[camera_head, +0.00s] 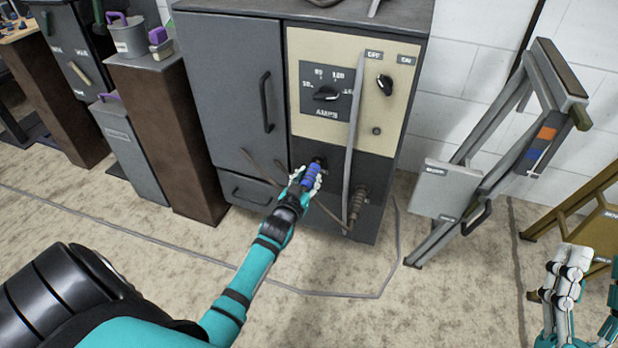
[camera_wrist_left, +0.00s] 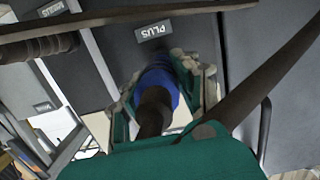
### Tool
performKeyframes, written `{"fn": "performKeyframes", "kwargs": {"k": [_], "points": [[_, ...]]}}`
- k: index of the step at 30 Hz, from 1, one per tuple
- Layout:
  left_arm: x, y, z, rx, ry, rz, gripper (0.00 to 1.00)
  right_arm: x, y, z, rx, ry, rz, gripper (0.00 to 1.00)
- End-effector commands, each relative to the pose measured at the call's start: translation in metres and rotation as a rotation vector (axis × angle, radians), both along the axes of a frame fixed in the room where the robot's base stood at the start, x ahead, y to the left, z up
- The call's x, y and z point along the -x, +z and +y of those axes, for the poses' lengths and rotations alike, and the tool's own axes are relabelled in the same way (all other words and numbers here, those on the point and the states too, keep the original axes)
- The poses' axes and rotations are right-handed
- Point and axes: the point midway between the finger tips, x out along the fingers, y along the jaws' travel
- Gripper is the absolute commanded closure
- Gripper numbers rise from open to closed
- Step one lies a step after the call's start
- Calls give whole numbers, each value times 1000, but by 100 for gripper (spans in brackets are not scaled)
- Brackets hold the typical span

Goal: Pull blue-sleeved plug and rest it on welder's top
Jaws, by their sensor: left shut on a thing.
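The welder (camera_head: 225,80) is a grey cabinet with a cream control panel and a dark lower panel. Its flat grey top (camera_head: 290,8) shows at the upper edge of the head view. My left gripper (camera_head: 308,178) is shut around the blue-sleeved plug (camera_head: 311,175) at the dark lower panel. In the left wrist view the blue sleeve (camera_wrist_left: 160,82) sits between the fingers (camera_wrist_left: 165,95), below the PLUS label (camera_wrist_left: 153,31). The fingers hide where the plug meets the panel, so I cannot tell how deep it sits. My right gripper (camera_head: 562,285) is empty at lower right.
A brown-sleeved plug (camera_head: 358,200) with a cable is at the panel's lower right. A long grey strip (camera_head: 354,130) hangs in front of the welder. A grey folding stand (camera_head: 490,150) is to the right, brown pedestals (camera_head: 165,130) to the left. Cable lies on the floor.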

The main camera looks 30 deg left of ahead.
Motion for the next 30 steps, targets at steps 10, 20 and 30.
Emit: {"fn": "performKeyframes", "kwargs": {"k": [10, 20, 30], "points": [[4, 1, -1, 0, 0, -2, 100, -8, -11, 1, 20, -3, 74, 60], [8, 1, -2, 0, 0, -2, 100, -14, -20, 2, 39, -6, 140, 60], [12, 1, -3, 0, 0, -2, 100, -21, -28, 2, 58, -10, 201, 60]]}}
